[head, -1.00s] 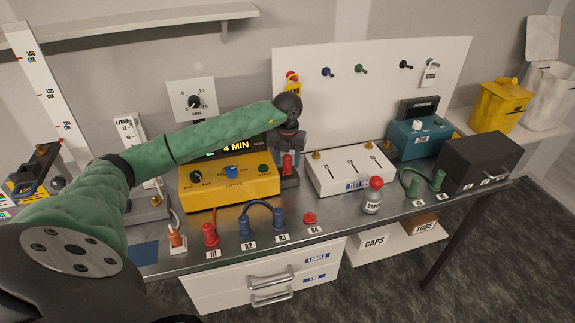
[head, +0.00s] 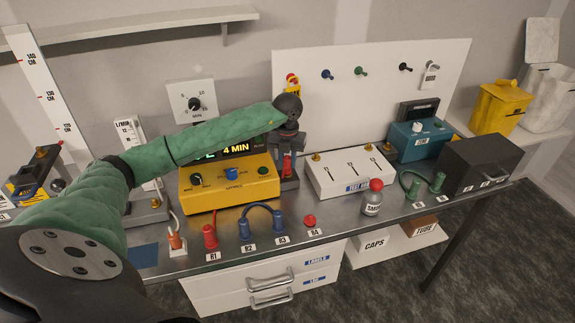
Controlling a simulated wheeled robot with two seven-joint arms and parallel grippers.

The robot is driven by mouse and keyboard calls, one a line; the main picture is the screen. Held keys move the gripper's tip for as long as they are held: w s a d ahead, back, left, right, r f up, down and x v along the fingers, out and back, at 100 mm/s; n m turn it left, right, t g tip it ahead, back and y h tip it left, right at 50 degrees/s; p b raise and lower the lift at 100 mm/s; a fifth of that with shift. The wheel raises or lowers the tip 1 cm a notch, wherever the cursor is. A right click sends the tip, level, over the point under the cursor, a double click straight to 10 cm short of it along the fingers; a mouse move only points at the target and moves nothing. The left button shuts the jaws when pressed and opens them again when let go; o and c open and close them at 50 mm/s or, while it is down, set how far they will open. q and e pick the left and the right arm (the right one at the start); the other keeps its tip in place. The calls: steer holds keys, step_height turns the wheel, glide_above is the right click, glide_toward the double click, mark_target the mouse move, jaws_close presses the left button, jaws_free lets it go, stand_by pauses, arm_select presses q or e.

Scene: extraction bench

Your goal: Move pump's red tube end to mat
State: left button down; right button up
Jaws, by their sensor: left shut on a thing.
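My left arm reaches across the bench, and my left gripper (head: 287,155) points down just right of the yellow pump box (head: 229,186). It is shut on a red tube end (head: 287,166), mostly hidden by the fingers, above or at a dark stand. Another red tube end (head: 210,238) stands upright at the label R1, with a short red tube rising toward the yellow box. Most of the red tube's run is hidden. A flat blue mat (head: 143,256) lies at the front left of the bench. My right gripper is not in view.
A blue tube (head: 262,206) arches between R2 and R3, and a red cap (head: 309,220) sits at R4. An orange-and-white piece (head: 175,241) stands right of the mat. A white switch box (head: 348,174) and a red-capped bottle (head: 372,200) stand further right.

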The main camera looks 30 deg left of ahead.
arm_select(q)
steer(key=shift+r+p, duration=0.75)
steer(key=shift+r, duration=1.8)
steer(key=shift+d, duration=0.1)
